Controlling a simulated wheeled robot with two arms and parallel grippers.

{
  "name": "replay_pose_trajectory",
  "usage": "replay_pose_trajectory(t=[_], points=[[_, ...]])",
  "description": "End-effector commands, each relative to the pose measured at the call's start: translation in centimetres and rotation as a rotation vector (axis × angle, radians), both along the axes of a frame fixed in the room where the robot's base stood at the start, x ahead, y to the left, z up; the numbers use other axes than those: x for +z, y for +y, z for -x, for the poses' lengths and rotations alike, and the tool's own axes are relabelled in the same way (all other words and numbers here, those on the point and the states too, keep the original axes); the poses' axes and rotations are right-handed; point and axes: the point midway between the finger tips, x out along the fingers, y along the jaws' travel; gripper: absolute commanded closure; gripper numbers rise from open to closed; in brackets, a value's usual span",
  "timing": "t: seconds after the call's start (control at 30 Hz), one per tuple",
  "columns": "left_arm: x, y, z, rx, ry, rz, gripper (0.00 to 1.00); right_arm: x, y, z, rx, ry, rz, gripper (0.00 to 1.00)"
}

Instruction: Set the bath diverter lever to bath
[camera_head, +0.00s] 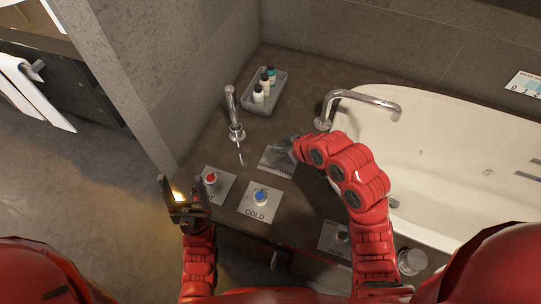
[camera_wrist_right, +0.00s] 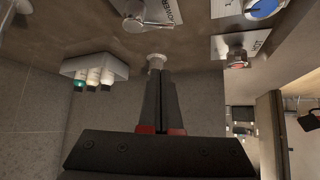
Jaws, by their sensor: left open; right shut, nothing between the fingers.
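The diverter's grey plate (camera_head: 271,160) lies on the dark deck, and my right gripper (camera_head: 287,146) hides much of it and its lever. In the right wrist view the silver lever (camera_wrist_right: 134,17) shows near the top edge, beside lettering that reads SHOWER (camera_wrist_right: 171,12). Which mark the lever points to, I cannot tell. My right gripper's fingers (camera_wrist_right: 160,78) are shut and empty, below the lever in that view and apart from it. My left gripper (camera_head: 180,203) is open and empty, left of the hot knob's plate.
A red hot knob (camera_head: 211,178) and a blue cold knob (camera_head: 260,196) sit on plates nearby. An upright chrome fixture (camera_head: 233,112), a tray of bottles (camera_head: 278,87) and the curved spout (camera_head: 362,98) stand behind. Another plated knob (camera_head: 342,237) is at front right. The white tub (camera_head: 450,150) is at right.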

Motion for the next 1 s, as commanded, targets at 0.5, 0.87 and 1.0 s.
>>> replay_pose_trajectory(t=[0.5, 0.87, 1.0], points=[[-0.5, 0.0, 0.0, 0.000, 0.000, 0.000, 0.30, -4.4, 2.9, -2.9, 0.001, 0.005, 0.001, 1.00], [-0.5, 0.0, 0.0, 0.000, 0.000, 0.000, 0.30, -7.7, 3.6, -4.0, -0.004, 0.001, 0.001, 1.00], [-0.4, 0.0, 0.0, 0.000, 0.000, 0.000, 0.30, -7.9, 2.6, -3.0, -0.003, -0.002, 0.000, 1.00]])
